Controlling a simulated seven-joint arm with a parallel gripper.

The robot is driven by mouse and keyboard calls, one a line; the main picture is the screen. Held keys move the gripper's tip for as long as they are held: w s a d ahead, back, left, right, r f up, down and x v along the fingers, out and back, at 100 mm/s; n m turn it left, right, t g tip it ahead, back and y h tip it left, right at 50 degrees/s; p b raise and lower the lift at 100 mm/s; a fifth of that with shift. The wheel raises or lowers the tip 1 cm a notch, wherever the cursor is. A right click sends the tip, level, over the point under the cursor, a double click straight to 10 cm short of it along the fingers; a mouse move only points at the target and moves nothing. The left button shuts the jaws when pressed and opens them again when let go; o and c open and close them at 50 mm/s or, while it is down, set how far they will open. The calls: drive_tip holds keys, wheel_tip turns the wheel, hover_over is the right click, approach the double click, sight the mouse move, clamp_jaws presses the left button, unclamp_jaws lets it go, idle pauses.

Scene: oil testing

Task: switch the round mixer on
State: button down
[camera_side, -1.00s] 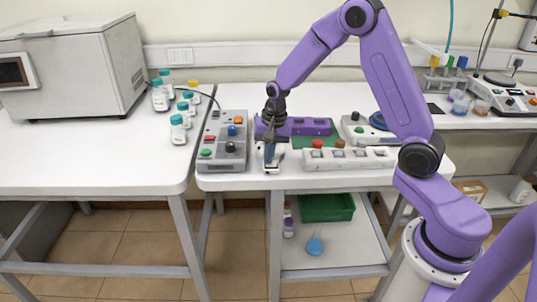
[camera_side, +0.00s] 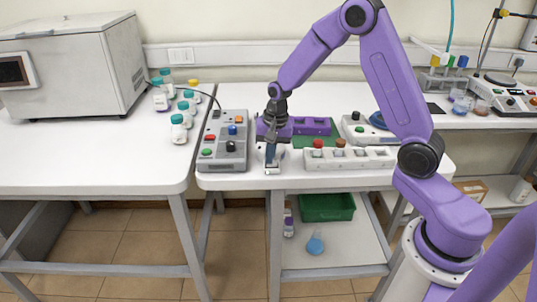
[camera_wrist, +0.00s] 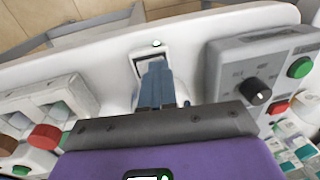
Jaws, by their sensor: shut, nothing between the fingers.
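A small white device with a rounded body (camera_side: 284,152), which seems to be the round mixer, stands at the table's front edge. It also shows in the wrist view (camera_wrist: 182,92), mostly hidden behind my fingers. A square, framed switch-like plate (camera_wrist: 152,54) sticks out at its front. My gripper (camera_side: 271,160) points down over this device, its fingers shut and empty. In the wrist view the fingertips (camera_wrist: 155,66) overlap the plate's near part. I cannot tell whether they touch it or which way the switch is set.
A grey control box (camera_side: 224,143) with knobs and coloured buttons stands close left of my gripper. A white block (camera_side: 348,160) with red and brown caps is close on the right. A purple rack (camera_side: 311,126) stands behind. Several teal-capped bottles (camera_side: 179,130) stand on the left table.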

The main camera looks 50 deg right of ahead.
sight(275, 163)
drive_tip(key=shift+s+d, duration=0.5)
drive_tip(key=shift+r, duration=0.15)
wheel_tip(275, 163, up, 14)
drive_tip(key=s+d, duration=0.1)
idle(0.3)
drive_tip(key=shift+w+a, duration=0.45)
drive_tip(key=shift+a, duration=0.05)
idle(0.4)
